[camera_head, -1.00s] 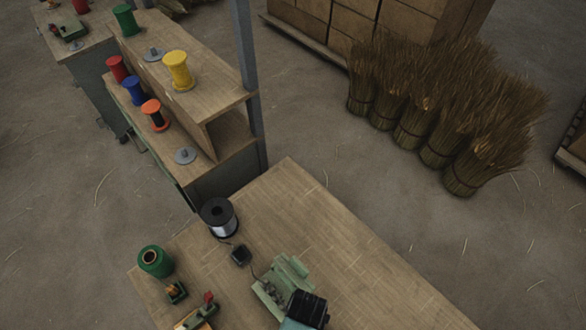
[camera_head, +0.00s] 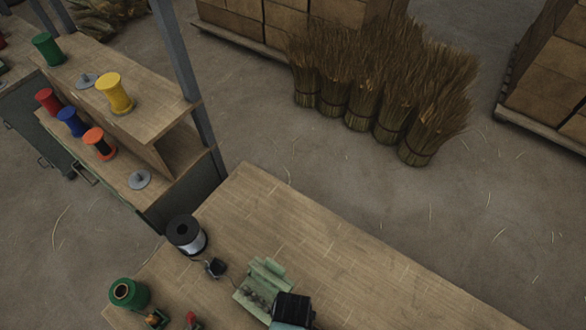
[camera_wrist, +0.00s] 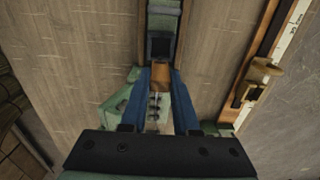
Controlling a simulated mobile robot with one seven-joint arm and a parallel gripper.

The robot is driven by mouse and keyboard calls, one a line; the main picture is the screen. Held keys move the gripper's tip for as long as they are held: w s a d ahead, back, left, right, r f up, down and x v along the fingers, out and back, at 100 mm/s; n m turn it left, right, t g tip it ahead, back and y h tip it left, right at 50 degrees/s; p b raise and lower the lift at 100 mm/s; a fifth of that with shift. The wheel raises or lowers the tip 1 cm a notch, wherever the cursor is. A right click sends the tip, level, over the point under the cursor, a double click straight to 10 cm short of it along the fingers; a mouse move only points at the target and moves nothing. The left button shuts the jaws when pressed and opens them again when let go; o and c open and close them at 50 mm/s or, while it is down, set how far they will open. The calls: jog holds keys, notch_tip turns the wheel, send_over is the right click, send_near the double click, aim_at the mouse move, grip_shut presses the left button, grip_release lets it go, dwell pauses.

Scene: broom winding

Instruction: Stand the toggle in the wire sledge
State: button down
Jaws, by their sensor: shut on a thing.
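My gripper's blue fingers (camera_wrist: 161,90) are shut on a small orange-brown wooden piece (camera_wrist: 162,76), which appears to be the toggle. Just ahead of the piece in the wrist view is a dark square part (camera_wrist: 160,47) on a green body; it may be the wire sledge, but I cannot be sure. I cannot tell whether the piece touches it. In the head view the dark top of my wrist (camera_head: 292,309) is over the bench beside a green machine (camera_head: 258,285) and hides part of it. The fingertips and the held piece are hidden there.
The bench (camera_head: 330,255) also carries a black wire spool (camera_head: 186,234), a small black block (camera_head: 215,267) and a green spool (camera_head: 128,293). A wooden rail with a scale and brass fitting (camera_wrist: 252,91) lies right in the wrist view. The bench's right part is clear.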

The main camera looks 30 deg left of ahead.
jog(key=shift+r, duration=0.1)
jog(key=shift+r+p, duration=0.65)
jog(key=shift+p, duration=0.15)
jog(key=shift+d+f, duration=0.1)
jog(key=shift+d, duration=0.7)
jog(key=shift+f+b, duration=0.9)
jog(key=shift+f, duration=0.6)
jog(key=shift+f+b, duration=0.4)
jog(key=shift+f, duration=0.25)
jog(key=shift+f, duration=0.1)
